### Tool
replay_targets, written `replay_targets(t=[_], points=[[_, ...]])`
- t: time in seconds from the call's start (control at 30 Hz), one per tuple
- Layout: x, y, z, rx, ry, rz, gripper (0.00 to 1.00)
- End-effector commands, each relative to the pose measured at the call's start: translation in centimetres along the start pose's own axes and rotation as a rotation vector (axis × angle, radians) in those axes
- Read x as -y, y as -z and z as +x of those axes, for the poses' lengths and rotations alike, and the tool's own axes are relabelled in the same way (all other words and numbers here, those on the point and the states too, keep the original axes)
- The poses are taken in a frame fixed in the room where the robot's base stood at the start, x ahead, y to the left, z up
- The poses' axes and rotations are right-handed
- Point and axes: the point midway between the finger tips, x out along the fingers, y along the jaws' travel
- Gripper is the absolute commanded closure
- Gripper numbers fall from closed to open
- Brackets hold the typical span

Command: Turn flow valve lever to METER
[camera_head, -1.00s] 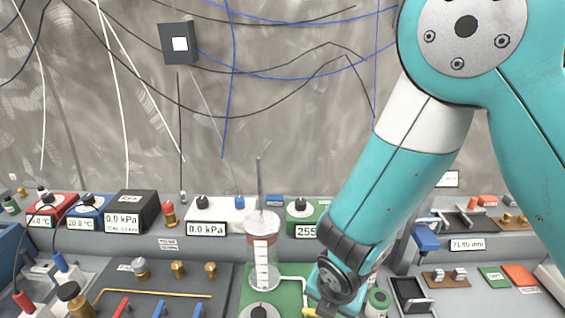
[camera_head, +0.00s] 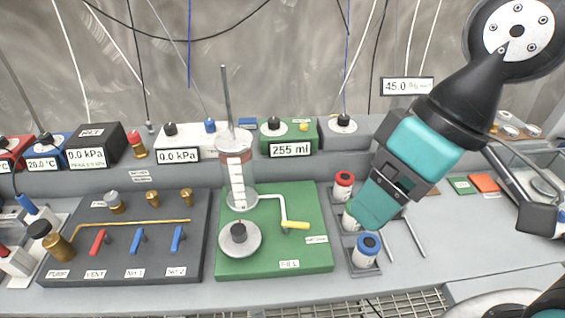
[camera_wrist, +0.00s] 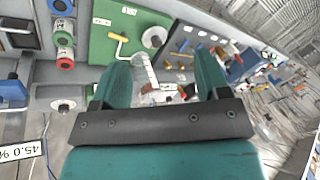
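A yellow-handled lever (camera_head: 295,225) sits on the green board (camera_head: 300,262) at the end of a white pipe from the glass cylinder (camera_head: 237,172). Its handle points right, towards a small white label too small to read. The lever also shows in the wrist view (camera_wrist: 122,40), upper left of centre. My gripper (camera_head: 368,212) hangs right of the green board, above the bottle rack and apart from the lever. In the wrist view, the two teal fingers of my gripper (camera_wrist: 160,62) stand wide apart with nothing held between them.
Red-, green- and blue-topped bottles stand in a rack (camera_head: 352,250) right of the board, the green one partly behind my gripper. A dark panel (camera_head: 125,265) with red and blue levers lies left. Display boxes (camera_head: 292,150) line the back. The grey bench at front is clear.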

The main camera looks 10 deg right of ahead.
Motion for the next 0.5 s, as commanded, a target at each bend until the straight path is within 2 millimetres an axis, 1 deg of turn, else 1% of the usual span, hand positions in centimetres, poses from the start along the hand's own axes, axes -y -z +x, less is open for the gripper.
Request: replay_targets(t=[0.03, 0.07, 0.1, 0.13, 0.17, 0.27, 0.3, 0.37, 0.4, 0.5], points=[[-0.4, 0.6, 0.3, 0.006, -0.005, 0.019, 0.2], [-0.7, 1.0, 0.5, 0.013, -0.012, 0.042, 0.13], [-1.3, 1.9, 0.9, 0.022, -0.023, 0.081, 0.04], [-1.9, 2.8, 1.4, 0.03, -0.036, 0.118, 0.0], [-2.5, 3.7, 1.9, 0.04, -0.05, 0.161, 0.0], [-5.1, 7.5, 4.5, 0.069, -0.114, 0.334, 0.0], [-6.1, 9.0, 5.7, 0.077, -0.145, 0.406, 0.0], [-7.5, 11.1, 7.7, 0.083, -0.191, 0.509, 0.0], [-8.3, 12.3, 9.0, 0.084, -0.222, 0.575, 0.0], [-10.0, 14.7, 12.1, 0.08, -0.288, 0.71, 0.0]])
